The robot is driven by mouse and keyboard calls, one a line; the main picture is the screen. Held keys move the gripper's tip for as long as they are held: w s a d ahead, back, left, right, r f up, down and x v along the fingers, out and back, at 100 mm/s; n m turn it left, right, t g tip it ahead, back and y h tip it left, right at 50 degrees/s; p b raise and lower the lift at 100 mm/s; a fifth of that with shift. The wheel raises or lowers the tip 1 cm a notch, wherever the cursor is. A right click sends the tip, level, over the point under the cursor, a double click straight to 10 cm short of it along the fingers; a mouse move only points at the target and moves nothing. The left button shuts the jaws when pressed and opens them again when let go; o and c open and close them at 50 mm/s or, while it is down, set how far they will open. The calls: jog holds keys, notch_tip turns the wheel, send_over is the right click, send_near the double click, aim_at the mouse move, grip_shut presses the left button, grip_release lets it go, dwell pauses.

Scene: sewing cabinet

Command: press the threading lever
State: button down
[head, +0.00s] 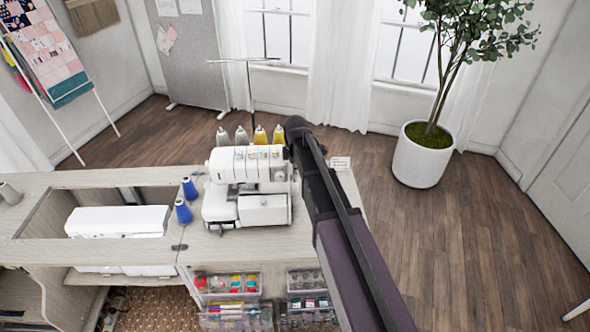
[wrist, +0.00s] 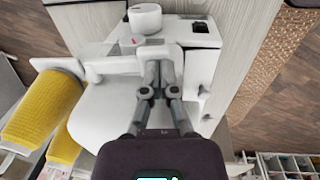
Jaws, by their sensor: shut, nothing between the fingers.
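The white serger (head: 245,190) stands on the cabinet top, with thread cones behind it. In the wrist view the white machine body (wrist: 110,105) fills the middle, with a round white knob (wrist: 145,18) at the top. I cannot pick out the threading lever for certain. My gripper (wrist: 166,52) is shut and empty. Its fingertips overlap the machine's side, close to the body below the knob; whether they touch cannot be told. In the head view my arm reaches along the machine's right side and hides the gripper.
Yellow thread cones (wrist: 42,108) are at the left in the wrist view. Blue spools (head: 183,211) and a second white machine (head: 118,221) are left of the serger. Clear drawers (head: 226,284) are below. A small card (head: 341,163) stands right of my arm. Floor is open at right.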

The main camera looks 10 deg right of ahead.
jog(key=shift+r+p, duration=0.4)
jog(key=shift+r, duration=0.35)
notch_tip(320, 180, up, 14)
jog(key=p, duration=1.4)
jog(key=shift+f, duration=0.2)
jog(key=shift+w, duration=0.2)
jog(key=shift+w+g, duration=0.15)
jog(key=shift+g, duration=0.55)
jog(key=shift+f, duration=0.1)
notch_tip(320, 180, down, 14)
jog(key=b, duration=1.3)
jog(key=shift+b, duration=0.4)
